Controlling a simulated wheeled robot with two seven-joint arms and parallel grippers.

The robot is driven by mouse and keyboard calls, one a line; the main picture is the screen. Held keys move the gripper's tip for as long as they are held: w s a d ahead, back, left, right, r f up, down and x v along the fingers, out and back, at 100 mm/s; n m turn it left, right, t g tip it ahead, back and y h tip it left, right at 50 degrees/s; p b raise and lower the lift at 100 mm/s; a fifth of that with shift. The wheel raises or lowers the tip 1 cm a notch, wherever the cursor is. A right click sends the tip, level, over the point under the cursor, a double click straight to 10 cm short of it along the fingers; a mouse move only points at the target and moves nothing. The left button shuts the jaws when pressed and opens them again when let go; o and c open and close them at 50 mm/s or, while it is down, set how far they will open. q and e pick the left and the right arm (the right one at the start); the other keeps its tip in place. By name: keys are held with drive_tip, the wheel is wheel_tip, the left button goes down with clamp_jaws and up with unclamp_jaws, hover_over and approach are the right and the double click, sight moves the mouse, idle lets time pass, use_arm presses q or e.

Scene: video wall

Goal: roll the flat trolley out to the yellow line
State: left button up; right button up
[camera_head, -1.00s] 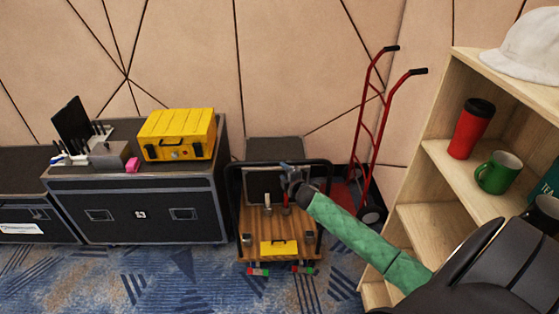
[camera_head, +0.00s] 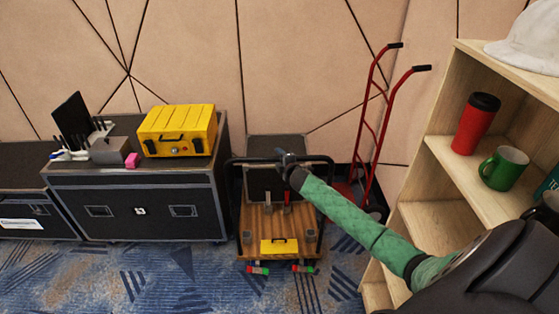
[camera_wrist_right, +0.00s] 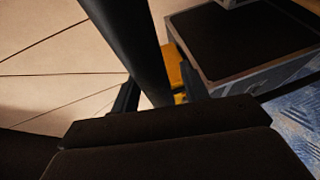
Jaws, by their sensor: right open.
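The flat trolley (camera_head: 251,243) has a wooden deck and a black tube push handle (camera_head: 322,163), and stands against the back wall. My right gripper (camera_head: 284,157), on a green-sleeved arm, is at the middle of the handle's top bar. In the right wrist view the dark bar (camera_wrist_right: 135,45) runs between the two open fingers (camera_wrist_right: 160,98). The fingers are not closed on it; contact cannot be told. My left gripper is out of view. No yellow line shows.
A small yellow case (camera_head: 279,246) and tools ride on the deck. A black flight case (camera_head: 140,211) with a yellow toolbox (camera_head: 178,131) stands left. A red hand truck (camera_head: 368,125) and wooden shelf (camera_head: 420,225) stand right. Blue carpet (camera_head: 190,285) is open in front.

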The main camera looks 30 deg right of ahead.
drive_tip(key=shift+w+d, duration=0.1)
drive_tip(key=shift+w, duration=0.15)
clamp_jaws()
drive_tip(key=shift+s+f, duration=0.1)
drive_tip(key=shift+f, duration=0.05)
